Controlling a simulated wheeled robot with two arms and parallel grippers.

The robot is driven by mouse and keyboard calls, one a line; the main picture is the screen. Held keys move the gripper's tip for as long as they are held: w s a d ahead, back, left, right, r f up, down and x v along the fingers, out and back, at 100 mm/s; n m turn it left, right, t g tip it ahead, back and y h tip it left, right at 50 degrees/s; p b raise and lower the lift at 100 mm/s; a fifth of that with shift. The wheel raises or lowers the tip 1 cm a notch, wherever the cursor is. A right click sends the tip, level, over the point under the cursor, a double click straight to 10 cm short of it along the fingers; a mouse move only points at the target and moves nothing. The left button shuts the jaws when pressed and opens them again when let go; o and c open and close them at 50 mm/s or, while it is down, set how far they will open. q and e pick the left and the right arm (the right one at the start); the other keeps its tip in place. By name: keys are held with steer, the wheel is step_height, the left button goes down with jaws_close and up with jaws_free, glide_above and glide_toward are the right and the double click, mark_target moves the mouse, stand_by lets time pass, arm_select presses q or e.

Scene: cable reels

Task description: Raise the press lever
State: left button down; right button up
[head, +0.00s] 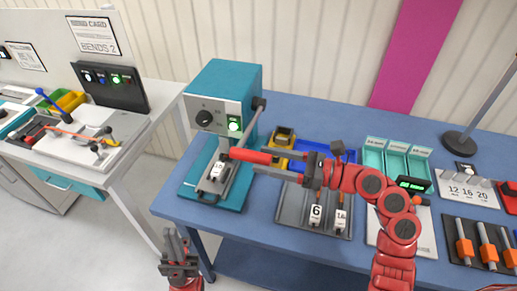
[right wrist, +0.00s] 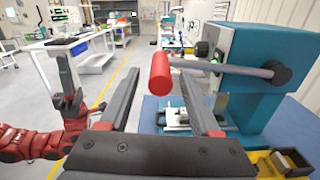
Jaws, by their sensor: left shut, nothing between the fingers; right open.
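The teal press (head: 225,90) stands on the blue table. Its grey lever (head: 250,128) slopes from a dark hub on the press's right side to a red handle (head: 250,156). In the right wrist view the lever arm (right wrist: 225,68) looks nearly level, and the red handle (right wrist: 160,72) points at the camera. My right gripper (head: 283,168) is open, its fingers lying to either side of the handle's end; I cannot tell whether they touch it. My left gripper (head: 177,250) is shut and empty, in front of the table's left edge, apart from the press.
A block marked 10 (head: 218,170) sits at the press's base. A yellow bin (head: 284,138) and a grey tray (head: 290,205) with numbered blocks lie right of the press. Teal bins (head: 398,155) stand further right. A white bench (head: 150,100) is at left, across a floor gap.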

steer(key=shift+p+x, duration=0.3)
steer(key=shift+x, duration=1.05)
jaws_close()
steer(key=shift+d, duration=0.1)
stand_by(0.3)
